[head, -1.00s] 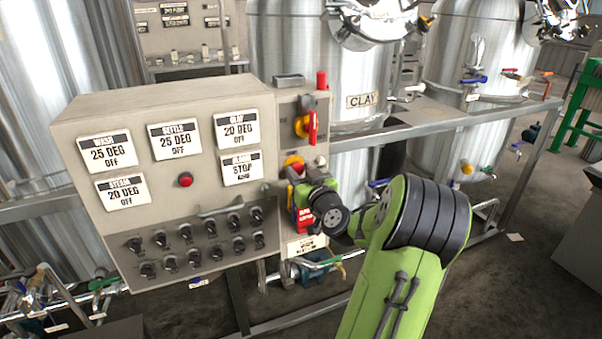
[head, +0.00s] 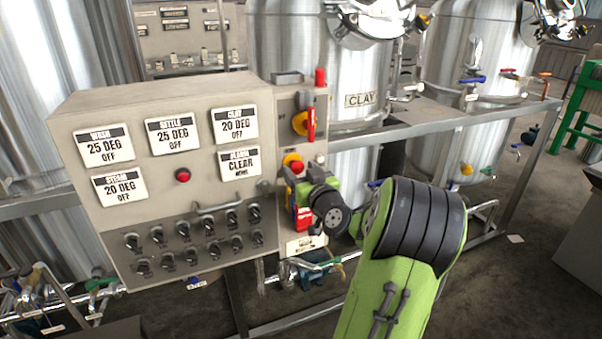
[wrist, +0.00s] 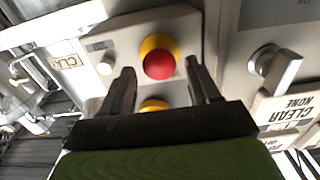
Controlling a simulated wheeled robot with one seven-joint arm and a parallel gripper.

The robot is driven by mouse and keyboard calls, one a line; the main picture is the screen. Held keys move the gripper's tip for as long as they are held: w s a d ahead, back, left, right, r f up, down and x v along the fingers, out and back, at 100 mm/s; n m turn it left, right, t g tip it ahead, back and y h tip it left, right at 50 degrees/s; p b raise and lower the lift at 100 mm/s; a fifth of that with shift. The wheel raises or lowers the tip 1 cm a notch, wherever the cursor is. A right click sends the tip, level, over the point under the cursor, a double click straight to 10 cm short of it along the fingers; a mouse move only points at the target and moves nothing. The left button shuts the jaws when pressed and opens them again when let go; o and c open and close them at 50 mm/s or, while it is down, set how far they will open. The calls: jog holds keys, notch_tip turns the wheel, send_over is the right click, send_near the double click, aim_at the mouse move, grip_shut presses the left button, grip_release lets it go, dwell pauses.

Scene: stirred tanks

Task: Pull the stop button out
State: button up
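The stop button is a red mushroom head on a yellow collar. It shows in the head view (head: 297,167) on the narrow right part of the control panel, and large in the wrist view (wrist: 158,65). My gripper (wrist: 160,68) is open, its two dark fingers apart on either side of the button in the picture, with gaps to the red head. In the head view my gripper (head: 305,182) hides part of the button's surroundings. The alarm display (head: 239,164) reads CLEAR, NONE; it also shows upside down in the wrist view (wrist: 290,115).
A red and yellow rotary switch (head: 308,123) sits above the button, with a red lamp (head: 320,77) on top of the panel. A handle (head: 217,207) and several black knobs (head: 210,228) are to the left. A metal rail (head: 440,134) runs right.

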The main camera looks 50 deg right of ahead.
jog(key=b+v, duration=0.3)
jog(key=v, duration=1.2)
jog(key=shift+s+a, duration=0.15)
jog(key=shift+s, duration=0.15)
